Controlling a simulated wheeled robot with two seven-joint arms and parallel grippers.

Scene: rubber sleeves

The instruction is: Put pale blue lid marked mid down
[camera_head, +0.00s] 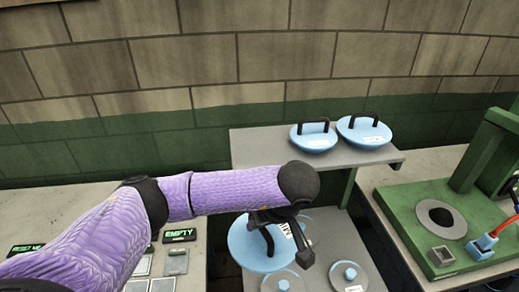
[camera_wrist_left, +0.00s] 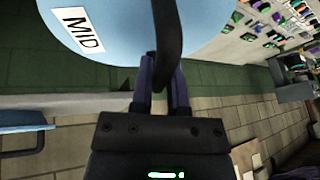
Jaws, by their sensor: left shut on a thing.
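The pale blue lid (camera_head: 248,243) with a black arched handle and a white MID label hangs at my left gripper (camera_head: 288,222), below the end of the purple-sleeved arm. In the left wrist view the lid (camera_wrist_left: 125,22) fills the top, its label reading MID. The fingers of my left gripper (camera_wrist_left: 163,75) are shut on its black handle (camera_wrist_left: 168,40). In the head view the arm and gripper hide part of the lid. The lid appears tilted and above the lower grey surface; its exact clearance cannot be told. My right gripper is not in view.
Two other pale blue lids, a left one (camera_head: 314,138) and a right one (camera_head: 364,132), sit on a raised grey shelf (camera_head: 262,148). Grey discs with blue knobs (camera_head: 350,275) lie on the lower surface. A green press (camera_head: 455,215) stands right. An EMPTY sign (camera_head: 179,235) stands left.

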